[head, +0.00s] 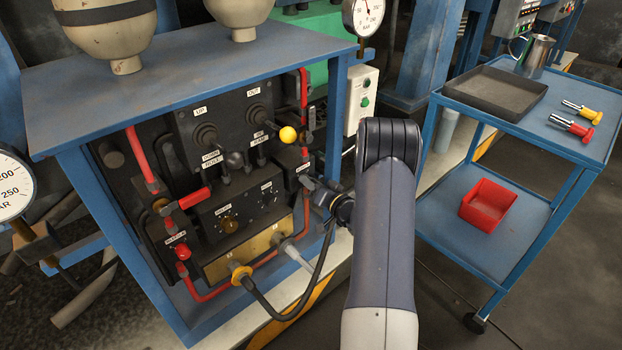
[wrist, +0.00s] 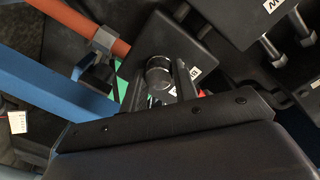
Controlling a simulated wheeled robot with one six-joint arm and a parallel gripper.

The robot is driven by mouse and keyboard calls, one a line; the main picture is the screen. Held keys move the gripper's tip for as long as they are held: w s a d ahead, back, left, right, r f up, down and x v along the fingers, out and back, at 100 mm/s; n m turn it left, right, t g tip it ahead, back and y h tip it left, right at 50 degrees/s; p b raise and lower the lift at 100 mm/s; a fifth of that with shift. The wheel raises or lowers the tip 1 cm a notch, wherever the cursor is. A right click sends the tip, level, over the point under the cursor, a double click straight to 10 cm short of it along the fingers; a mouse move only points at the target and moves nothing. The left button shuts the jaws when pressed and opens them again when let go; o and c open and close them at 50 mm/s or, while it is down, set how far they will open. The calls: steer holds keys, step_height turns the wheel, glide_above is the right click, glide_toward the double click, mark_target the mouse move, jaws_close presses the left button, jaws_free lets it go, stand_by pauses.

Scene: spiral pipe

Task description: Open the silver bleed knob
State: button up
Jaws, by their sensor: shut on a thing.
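The silver bleed knob (wrist: 160,72) is a short round metal cylinder beside a black block in the wrist view. My gripper (wrist: 161,84) has one finger on each side of the knob and is shut on it. In the head view my gripper (head: 323,193) is at the right side of the black control panel (head: 228,120), low down, partly behind my own arm. I cannot make out the knob clearly in the head view. Its turn angle cannot be told.
The blue cabinet frame (head: 335,120) stands close to my gripper; its post (wrist: 60,85) crosses the wrist view. Red pipes, a yellow-ball lever (head: 288,134) and a black hose (head: 290,312) are nearby. A blue cart (head: 520,130) with a black tray (head: 495,92) and red bin (head: 488,204) stands right.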

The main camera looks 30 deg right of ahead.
steer(key=m+p, duration=0.6)
steer(key=m, duration=0.6)
steer(key=shift+d+f, duration=0.1)
steer(key=shift+p, duration=0.3)
stand_by(0.3)
steer(key=o, duration=1)
steer(key=p+v, duration=0.1)
steer(key=v, duration=0.9)
steer(key=shift+s+d, duration=0.25)
steer(key=shift+s, duration=0.1)
